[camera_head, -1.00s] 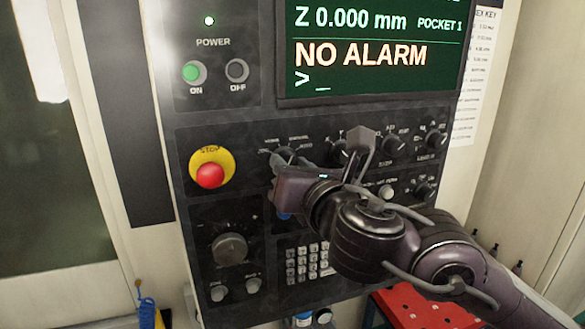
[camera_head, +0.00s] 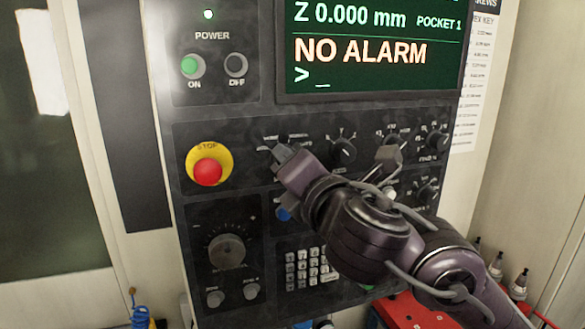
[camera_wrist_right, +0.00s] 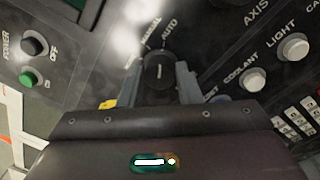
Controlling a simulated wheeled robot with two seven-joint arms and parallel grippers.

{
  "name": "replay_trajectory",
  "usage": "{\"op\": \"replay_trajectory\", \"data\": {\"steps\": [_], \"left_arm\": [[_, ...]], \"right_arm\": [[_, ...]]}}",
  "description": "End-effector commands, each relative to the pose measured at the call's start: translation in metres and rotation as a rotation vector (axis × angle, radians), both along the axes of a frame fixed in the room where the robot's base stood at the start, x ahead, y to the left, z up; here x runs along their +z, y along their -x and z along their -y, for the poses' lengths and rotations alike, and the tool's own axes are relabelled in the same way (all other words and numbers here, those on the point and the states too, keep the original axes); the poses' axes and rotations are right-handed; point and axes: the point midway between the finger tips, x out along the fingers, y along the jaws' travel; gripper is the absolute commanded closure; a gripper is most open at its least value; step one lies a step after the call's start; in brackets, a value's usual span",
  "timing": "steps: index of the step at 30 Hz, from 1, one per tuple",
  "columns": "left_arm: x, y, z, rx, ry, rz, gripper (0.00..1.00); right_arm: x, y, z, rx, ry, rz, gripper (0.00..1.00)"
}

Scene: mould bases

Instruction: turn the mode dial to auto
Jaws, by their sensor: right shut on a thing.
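The mode dial (camera_wrist_right: 158,70) is a round black knob on the dark control panel. In the right wrist view it sits between the two fingers of my right gripper (camera_wrist_right: 160,82), which is shut on it. The labels MANUAL and AUTO (camera_wrist_right: 170,29) are printed beyond the dial, partly washed out by glare. I cannot tell for sure which label its pointer is at. In the head view my right gripper (camera_head: 281,155) reaches the panel at the dial, right of the stop button, and hides the dial. My left gripper is not in view.
A red stop button (camera_head: 208,172) on a yellow disc is left of the gripper. The green ON button (camera_head: 193,67) is above it. A screen (camera_head: 370,50) reads NO ALARM. Other knobs (camera_head: 343,151) are close on the right. A keypad (camera_head: 305,268) is below.

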Motion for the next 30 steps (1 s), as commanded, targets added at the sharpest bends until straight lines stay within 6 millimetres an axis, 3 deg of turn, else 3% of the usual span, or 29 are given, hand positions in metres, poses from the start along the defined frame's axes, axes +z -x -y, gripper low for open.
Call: {"op": "replay_trajectory", "data": {"steps": [15,16,20,30], "left_arm": [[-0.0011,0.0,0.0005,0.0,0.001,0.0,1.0],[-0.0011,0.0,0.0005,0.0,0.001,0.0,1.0],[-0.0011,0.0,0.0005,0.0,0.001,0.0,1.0],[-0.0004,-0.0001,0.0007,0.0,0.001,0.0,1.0]], "right_arm": [[-0.0014,0.0,-0.0004,0.0,-0.017,-0.009,0.92],[-0.0015,0.0,-0.0004,0.0,-0.017,-0.009,0.65],[-0.001,0.0,-0.0003,0.0,-0.017,-0.008,0.48],[-0.0003,0.0033,0.0009,0.001,-0.019,-0.007,0.47]]}}
